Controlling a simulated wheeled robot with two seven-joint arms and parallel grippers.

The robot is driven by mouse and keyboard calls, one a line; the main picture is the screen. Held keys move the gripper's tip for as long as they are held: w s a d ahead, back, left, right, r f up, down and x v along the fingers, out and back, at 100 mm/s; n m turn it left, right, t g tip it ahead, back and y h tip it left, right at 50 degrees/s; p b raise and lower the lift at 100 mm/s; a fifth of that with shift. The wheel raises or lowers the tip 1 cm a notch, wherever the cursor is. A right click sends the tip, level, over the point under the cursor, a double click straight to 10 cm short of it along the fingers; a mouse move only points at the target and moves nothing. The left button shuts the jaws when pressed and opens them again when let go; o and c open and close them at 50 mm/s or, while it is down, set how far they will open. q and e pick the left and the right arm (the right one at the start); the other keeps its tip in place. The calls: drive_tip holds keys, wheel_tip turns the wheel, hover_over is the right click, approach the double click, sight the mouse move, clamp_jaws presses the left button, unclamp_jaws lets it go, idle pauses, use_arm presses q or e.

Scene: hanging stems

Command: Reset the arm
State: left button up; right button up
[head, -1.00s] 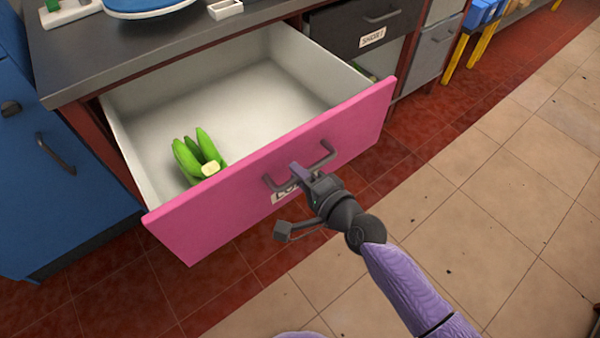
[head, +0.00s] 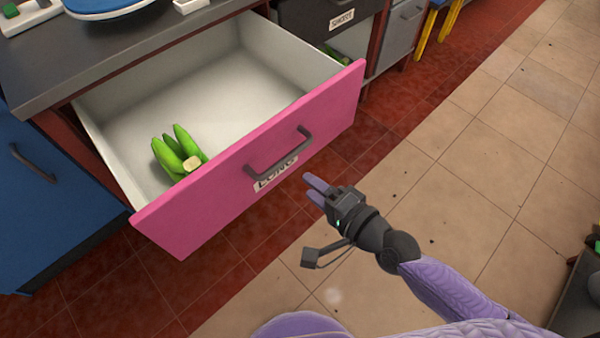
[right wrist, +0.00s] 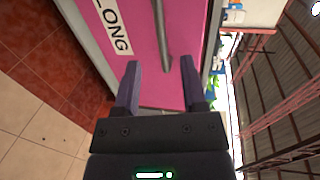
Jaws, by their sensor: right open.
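My right gripper (head: 317,188) is in front of the pink drawer, clear of its dark handle (head: 281,159). In the right wrist view the two purple fingers (right wrist: 160,80) stand apart with nothing between them, and the handle (right wrist: 161,35) lies beyond their tips. The pink drawer front (head: 215,200) carries a white label reading "LONG" (right wrist: 112,28). The drawer is pulled out, and a bunch of green bananas (head: 178,152) lies inside near its front left. My left gripper is not in view.
A dark countertop (head: 110,55) is above the drawer at the left, with a blue round item (head: 105,5) on it. A blue cabinet (head: 50,215) stands at the left. Another labelled dark drawer (head: 320,22) is at the back. Open tiled floor (head: 490,190) lies to the right.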

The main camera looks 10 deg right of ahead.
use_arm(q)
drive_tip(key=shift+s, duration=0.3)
use_arm(e)
drive_tip(key=s+d+f+n+g+h+p, duration=0.2)
drive_tip(key=s+d+f+n+g+h, duration=0.15)
drive_tip(key=s+d+f, duration=0.5)
drive_tip(key=s+d+f+n+g+h+p, duration=0.35)
drive_tip(key=s+f, duration=0.25)
drive_tip(key=f, duration=0.5)
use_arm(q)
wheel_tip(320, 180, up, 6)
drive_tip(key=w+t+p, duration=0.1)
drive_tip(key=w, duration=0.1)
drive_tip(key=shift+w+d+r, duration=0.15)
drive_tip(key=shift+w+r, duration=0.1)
use_arm(e)
drive_tip(key=s+d+f+n+g+h, duration=0.1)
drive_tip(key=s+f+n+g, duration=0.1)
drive_tip(key=s, duration=0.9)
drive_tip(key=s+d+f+n+g+h, duration=0.1)
drive_tip(key=s+n+g, duration=0.3)
drive_tip(key=s, duration=0.7)
drive_tip(key=shift+s+d+f+n+h, duration=0.35)
drive_tip(key=shift+f+h, duration=0.15)
drive_tip(key=shift+f, duration=0.15)
